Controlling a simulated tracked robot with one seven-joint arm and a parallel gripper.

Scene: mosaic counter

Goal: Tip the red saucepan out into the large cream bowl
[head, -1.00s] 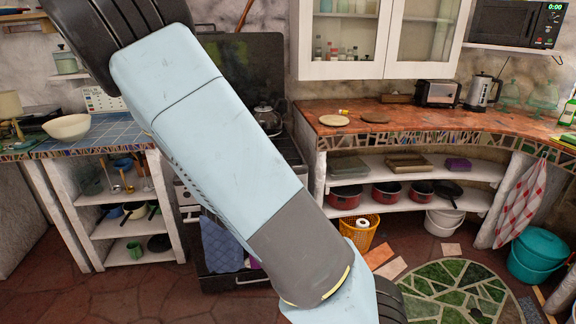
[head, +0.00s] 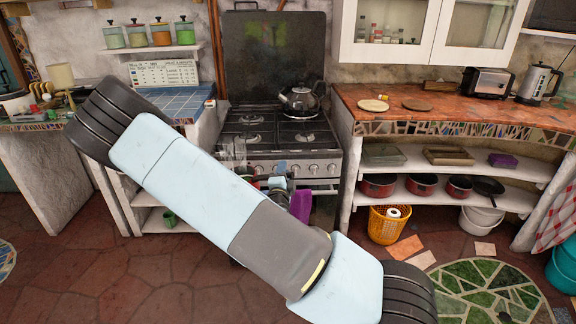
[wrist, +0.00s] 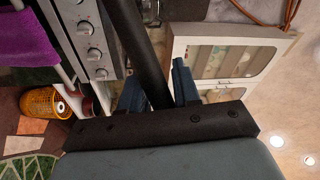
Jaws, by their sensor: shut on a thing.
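In the wrist view my gripper (wrist: 157,82) is shut on a long black handle (wrist: 134,35), which runs up between the fingers and out of the top of the frame. I take it for the saucepan's handle. The held pan's body does not show clearly in either view, so its tilt and contents cannot be told. The large cream bowl is hidden now, apparently behind my arm at the blue-tiled counter (head: 190,103).
A stove (head: 270,130) with a kettle (head: 301,98) stands at the centre back. Several pans, including a red pan (head: 421,184), sit on the right shelf. An orange basket (head: 389,226) stands on the floor.

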